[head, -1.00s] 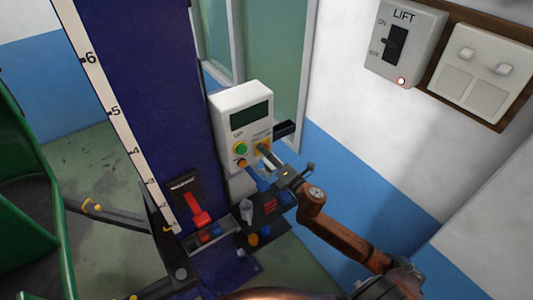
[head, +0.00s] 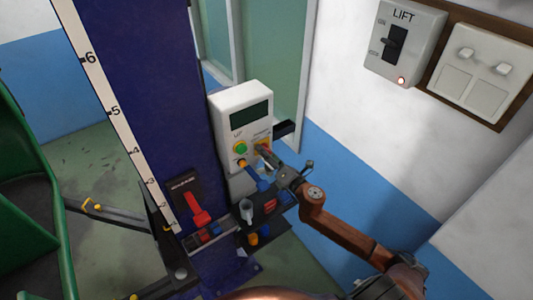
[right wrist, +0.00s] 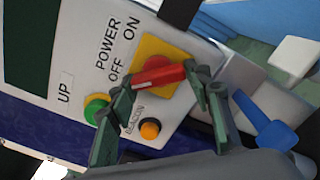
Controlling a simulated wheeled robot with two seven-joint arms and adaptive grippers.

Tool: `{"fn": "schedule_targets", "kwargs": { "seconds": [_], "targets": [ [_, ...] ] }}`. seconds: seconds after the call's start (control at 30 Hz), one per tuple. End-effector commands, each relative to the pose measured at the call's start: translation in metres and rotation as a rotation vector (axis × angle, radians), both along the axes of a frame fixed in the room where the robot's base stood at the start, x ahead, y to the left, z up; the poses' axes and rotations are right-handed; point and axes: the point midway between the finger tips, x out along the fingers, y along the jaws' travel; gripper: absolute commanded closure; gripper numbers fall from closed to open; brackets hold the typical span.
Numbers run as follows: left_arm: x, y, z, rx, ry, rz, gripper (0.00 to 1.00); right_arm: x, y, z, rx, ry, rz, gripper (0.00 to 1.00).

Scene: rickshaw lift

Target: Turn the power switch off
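The power switch is a red handle on a yellow square plate (right wrist: 155,55), on the white control box (head: 237,107); it also shows small in the head view (head: 265,149). In the right wrist view the red handle (right wrist: 158,76) lies along the gap between my fingers, its ends close to them. POWER, ON and OFF are printed beside the plate. My right gripper (right wrist: 163,92) is open, with one finger on each side of the handle; contact is unclear. It also shows in the head view (head: 272,156). My left gripper is not in view.
A green button (right wrist: 96,108) and an orange beacon button (right wrist: 150,128) sit close to the switch. A blue-handled lever (right wrist: 265,122) is at the right. A LIFT switch box (head: 405,42) is on the wall. A dark blue column (head: 150,110) stands left of the control box.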

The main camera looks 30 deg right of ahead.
Motion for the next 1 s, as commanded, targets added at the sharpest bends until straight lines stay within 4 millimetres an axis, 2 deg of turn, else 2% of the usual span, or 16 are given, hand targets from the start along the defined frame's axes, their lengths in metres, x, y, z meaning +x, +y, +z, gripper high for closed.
{"fn": "schedule_targets", "kwargs": {
  "seconds": [0.23, 0.57, 0.77, 1.0],
  "targets": [
    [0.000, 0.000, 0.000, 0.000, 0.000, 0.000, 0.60, 0.000, 0.000, 0.000, 0.001, 0.000, 0.000, 0.38],
    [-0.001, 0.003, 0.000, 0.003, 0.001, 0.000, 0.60, -0.004, 0.000, 0.000, 0.003, 0.000, 0.000, 0.38],
    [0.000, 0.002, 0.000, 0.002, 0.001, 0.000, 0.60, -0.031, -0.003, -0.001, 0.003, 0.002, -0.001, 0.38],
    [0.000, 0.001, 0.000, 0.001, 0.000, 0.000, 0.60, -0.080, -0.007, -0.001, 0.004, 0.003, -0.001, 0.38]
  ]
}}
